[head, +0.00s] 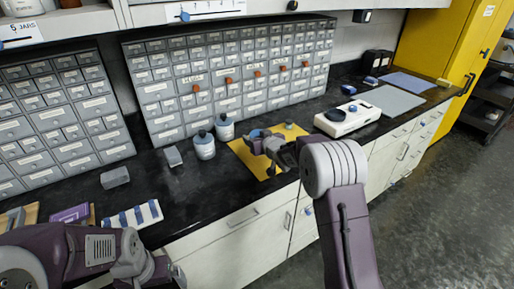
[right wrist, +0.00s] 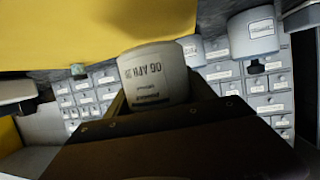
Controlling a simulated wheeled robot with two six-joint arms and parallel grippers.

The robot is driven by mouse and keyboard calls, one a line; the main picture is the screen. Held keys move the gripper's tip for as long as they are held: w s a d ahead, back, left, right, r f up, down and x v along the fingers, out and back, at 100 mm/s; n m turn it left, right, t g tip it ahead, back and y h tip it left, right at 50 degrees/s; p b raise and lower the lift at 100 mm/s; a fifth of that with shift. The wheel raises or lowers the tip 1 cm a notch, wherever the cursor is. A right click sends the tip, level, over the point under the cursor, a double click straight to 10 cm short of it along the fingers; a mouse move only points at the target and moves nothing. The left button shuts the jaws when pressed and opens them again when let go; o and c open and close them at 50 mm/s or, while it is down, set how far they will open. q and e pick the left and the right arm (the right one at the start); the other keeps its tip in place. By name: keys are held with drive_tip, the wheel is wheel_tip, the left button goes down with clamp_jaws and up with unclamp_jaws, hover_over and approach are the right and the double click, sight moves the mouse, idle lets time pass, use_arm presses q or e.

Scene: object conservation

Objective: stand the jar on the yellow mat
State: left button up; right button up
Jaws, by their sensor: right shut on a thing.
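The yellow mat (head: 240,148) lies on the black counter, and it fills the top of the right wrist view (right wrist: 70,30). My right gripper (head: 268,143) is low over the mat and shut on a jar. That white, labelled jar (right wrist: 155,75) is between the fingers in the right wrist view, which looks upside down. In the head view the gripper hides most of the jar; I cannot tell whether its base touches the mat. Two other white jars with dark lids (head: 204,146) (head: 225,128) stand left of the mat. My left gripper (head: 168,272) is at the bottom left, its fingers unclear.
Grey drawer cabinets (head: 230,75) line the back. A white scale-like device (head: 348,117) stands right of the mat, with a grey mat (head: 392,102) beyond it. Grey blocks (head: 115,177) and a white rack with blue pieces (head: 132,215) lie left. A small tan thing (head: 289,126) is near the mat's back edge.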

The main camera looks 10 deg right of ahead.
drive_tip(key=shift+f+b, duration=0.5)
drive_tip(key=shift+f, duration=1.5)
drive_tip(key=shift+f, duration=0.15)
drive_tip(key=o, duration=1.6)
drive_tip(key=shift+s+r, duration=0.15)
drive_tip(key=shift+r, duration=0.15)
drive_tip(key=v, duration=1.1)
drive_tip(key=shift+s, duration=0.35)
